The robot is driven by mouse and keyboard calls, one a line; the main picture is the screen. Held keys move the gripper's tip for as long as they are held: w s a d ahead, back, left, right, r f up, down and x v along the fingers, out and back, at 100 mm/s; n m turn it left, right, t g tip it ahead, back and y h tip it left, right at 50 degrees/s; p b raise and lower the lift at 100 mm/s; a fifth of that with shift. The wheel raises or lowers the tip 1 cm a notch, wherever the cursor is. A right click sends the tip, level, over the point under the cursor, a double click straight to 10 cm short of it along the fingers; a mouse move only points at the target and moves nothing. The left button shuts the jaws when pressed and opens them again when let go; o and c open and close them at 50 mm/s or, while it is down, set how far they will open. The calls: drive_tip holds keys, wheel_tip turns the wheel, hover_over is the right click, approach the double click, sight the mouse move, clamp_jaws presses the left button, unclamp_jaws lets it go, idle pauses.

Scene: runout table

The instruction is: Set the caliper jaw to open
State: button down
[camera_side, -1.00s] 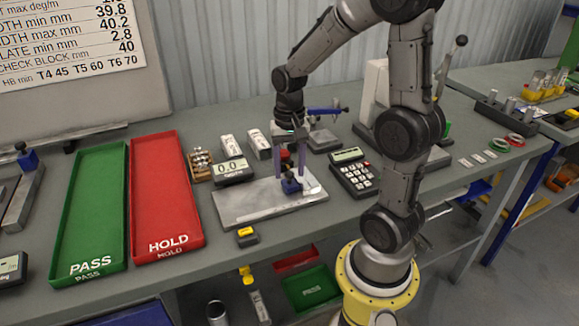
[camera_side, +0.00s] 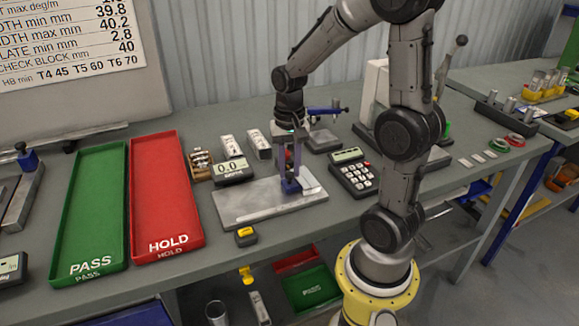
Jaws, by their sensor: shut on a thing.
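A grey metal plate (camera_side: 255,205) lies on the bench with a small blue block (camera_side: 291,187) standing near its right end. I take this block as the caliper jaw. My gripper (camera_side: 290,179) points straight down over it, fingers closed in on its upper part; the contact is small and partly hidden by the fingers. A dark reddish part shows between the fingers. A digital readout (camera_side: 232,170) behind the plate shows 0.0.
A red HOLD tray (camera_side: 165,215) and green PASS tray (camera_side: 97,220) lie to the left. A calculator-like keypad (camera_side: 354,173) stands right of the plate. A small yellow-and-black item (camera_side: 246,236) lies in front. Small blocks and a wooden rack (camera_side: 202,166) stand behind.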

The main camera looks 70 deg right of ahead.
drive_tip(key=shift+w, duration=0.1)
idle(0.6)
drive_tip(key=w+a, duration=0.6)
drive_tip(key=shift+w+a+r, duration=0.1)
drive_tip(key=shift+w+a, duration=0.1)
drive_tip(key=c, duration=0.7)
unclamp_jaws()
drive_tip(key=shift+s, duration=0.1)
drive_tip(key=shift+o, duration=0.2)
wheel_tip(320, 180, up, 14)
